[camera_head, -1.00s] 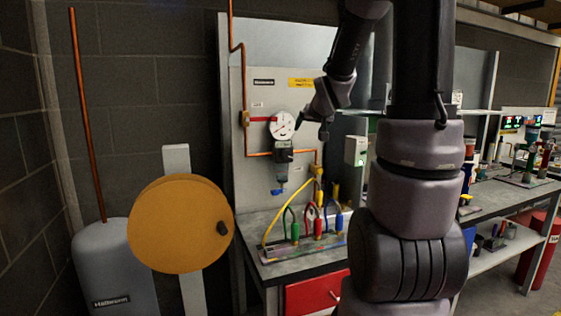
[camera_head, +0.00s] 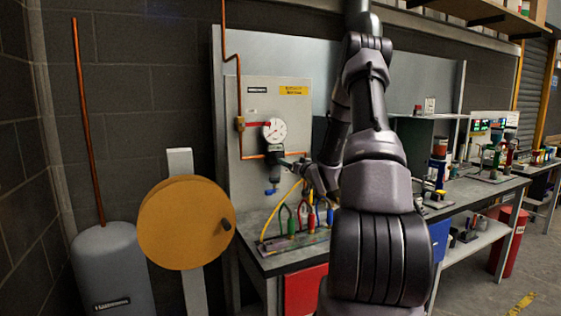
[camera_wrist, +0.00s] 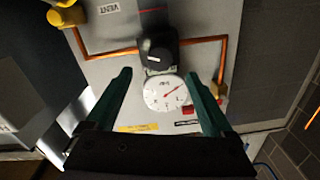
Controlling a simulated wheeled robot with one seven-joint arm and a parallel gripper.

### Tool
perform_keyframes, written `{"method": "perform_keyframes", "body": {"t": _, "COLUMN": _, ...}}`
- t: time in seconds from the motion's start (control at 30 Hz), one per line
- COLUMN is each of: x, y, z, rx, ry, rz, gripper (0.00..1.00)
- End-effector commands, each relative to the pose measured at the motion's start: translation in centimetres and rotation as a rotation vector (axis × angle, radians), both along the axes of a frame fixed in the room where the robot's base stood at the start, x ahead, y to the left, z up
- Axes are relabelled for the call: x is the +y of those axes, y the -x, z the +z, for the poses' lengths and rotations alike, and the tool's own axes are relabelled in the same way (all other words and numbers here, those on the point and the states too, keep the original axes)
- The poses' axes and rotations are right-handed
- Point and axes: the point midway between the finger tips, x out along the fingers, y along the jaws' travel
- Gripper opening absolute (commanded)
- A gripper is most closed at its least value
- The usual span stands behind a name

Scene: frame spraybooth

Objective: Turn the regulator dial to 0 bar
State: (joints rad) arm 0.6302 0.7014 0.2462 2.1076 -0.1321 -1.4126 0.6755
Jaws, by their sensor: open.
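The regulator (camera_head: 273,156) is a dark block on the grey panel below a round white gauge (camera_head: 274,131). In the wrist view the scene is upside down: the dark regulator dial (camera_wrist: 158,52) sits just above the gauge (camera_wrist: 165,93), whose red needle points up and right in the picture. The gauge's numbers are too small to read. My gripper (camera_wrist: 158,77) is open, its two green fingers on either side of the dial and gauge in the picture, with nothing between them touching visibly. In the head view my gripper (camera_head: 301,166) is right of the regulator.
Copper pipes (camera_head: 237,90) run along the panel. A yellow hose (camera_head: 285,207) and several coloured hose connectors (camera_head: 291,226) stand on the bench below. A brown round reel (camera_head: 186,222) and grey tank (camera_head: 112,268) stand at left. A VENT label (camera_wrist: 108,8) shows by a yellow fitting (camera_wrist: 66,16).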

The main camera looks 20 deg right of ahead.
Motion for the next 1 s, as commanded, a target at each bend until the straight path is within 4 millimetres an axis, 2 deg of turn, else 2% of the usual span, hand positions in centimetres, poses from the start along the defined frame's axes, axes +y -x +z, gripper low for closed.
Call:
{"method": "perform_keyframes", "body": {"t": 0.2, "x": 0.3, "y": -4.4, "z": 0.0, "rx": 0.0, "ry": 0.001, "rz": 0.001, "gripper": 0.87}}
{"method": "perform_keyframes", "body": {"t": 0.4, "x": 0.4, "y": -7.1, "z": 0.0, "rx": 0.0, "ry": 0.001, "rz": 0.0, "gripper": 0.87}}
{"method": "perform_keyframes", "body": {"t": 0.57, "x": 0.4, "y": -7.9, "z": 0.0, "rx": 0.001, "ry": 0.001, "rz": -0.001, "gripper": 0.87}}
{"method": "perform_keyframes", "body": {"t": 0.8, "x": 0.4, "y": -8.0, "z": 0.0, "rx": 0.001, "ry": 0.001, "rz": -0.002, "gripper": 0.87}}
{"method": "perform_keyframes", "body": {"t": 0.83, "x": 0.4, "y": -8.0, "z": 0.0, "rx": 0.001, "ry": 0.001, "rz": -0.002, "gripper": 0.83}}
{"method": "perform_keyframes", "body": {"t": 0.97, "x": 0.5, "y": -8.0, "z": 0.0, "rx": 0.001, "ry": 0.001, "rz": -0.002, "gripper": 0.33}}
{"method": "perform_keyframes", "body": {"t": 1.0, "x": 0.5, "y": -8.0, "z": 0.0, "rx": 0.001, "ry": 0.001, "rz": -0.002, "gripper": 0.18}}
